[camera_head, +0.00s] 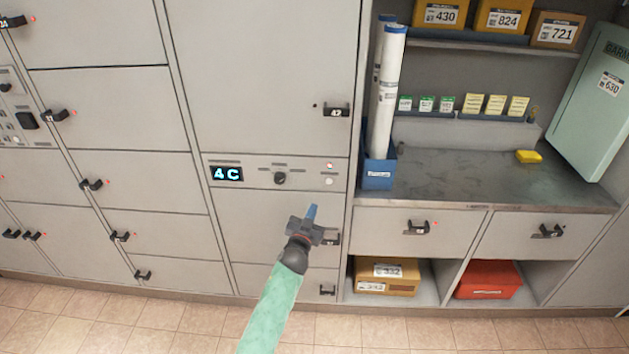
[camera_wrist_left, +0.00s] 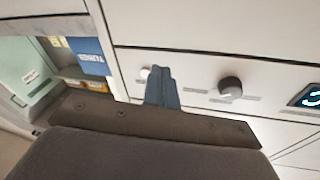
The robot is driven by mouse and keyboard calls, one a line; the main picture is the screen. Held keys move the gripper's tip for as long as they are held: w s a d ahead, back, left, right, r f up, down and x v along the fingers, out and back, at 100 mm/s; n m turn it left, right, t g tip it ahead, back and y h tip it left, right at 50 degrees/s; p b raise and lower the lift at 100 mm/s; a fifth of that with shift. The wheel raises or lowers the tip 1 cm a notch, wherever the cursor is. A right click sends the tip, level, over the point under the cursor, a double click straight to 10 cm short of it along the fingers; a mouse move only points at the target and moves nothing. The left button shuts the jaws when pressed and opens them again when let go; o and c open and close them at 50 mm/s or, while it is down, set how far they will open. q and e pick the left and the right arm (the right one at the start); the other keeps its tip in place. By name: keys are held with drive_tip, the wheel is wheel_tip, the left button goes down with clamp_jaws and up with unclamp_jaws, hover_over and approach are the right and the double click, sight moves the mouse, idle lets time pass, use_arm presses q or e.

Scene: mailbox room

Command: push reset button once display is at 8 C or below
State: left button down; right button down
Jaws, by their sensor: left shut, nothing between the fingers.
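The display (camera_head: 227,174) on the locker panel reads 4 C in blue. In the left wrist view the display (camera_wrist_left: 312,95) is cut off by the right edge. A small white round button (camera_head: 329,181) sits at the panel's right end, below a small red light (camera_head: 329,166). A black knob (camera_head: 280,178) is between display and button. My left gripper (camera_head: 311,211) is shut and empty, below the button in the head view. In the left wrist view the shut fingers (camera_wrist_left: 161,74) point at the panel, beside the white button (camera_wrist_left: 145,73). Contact cannot be told.
Door handles (camera_head: 335,111) stick out from the lockers around the panel. To the right, a blue bin (camera_head: 378,176) with rolled tubes stands on the grey counter (camera_head: 450,181), with a yellow object (camera_head: 528,156) farther along. The tiled floor in front looks clear.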

sight(329, 181)
use_arm(q)
drive_tip(key=s+d+r+m+h, duration=0.4)
drive_tip(key=h, duration=0.6)
drive_tip(key=shift+s+r+m, duration=0.35)
drive_tip(key=shift+m, duration=0.05)
use_arm(e)
drive_tip(key=shift+w+a, duration=0.4)
drive_tip(key=shift+a, duration=0.25)
use_arm(q)
drive_tip(key=shift+w+d, duration=0.1)
use_arm(e)
drive_tip(key=shift+a, duration=0.1)
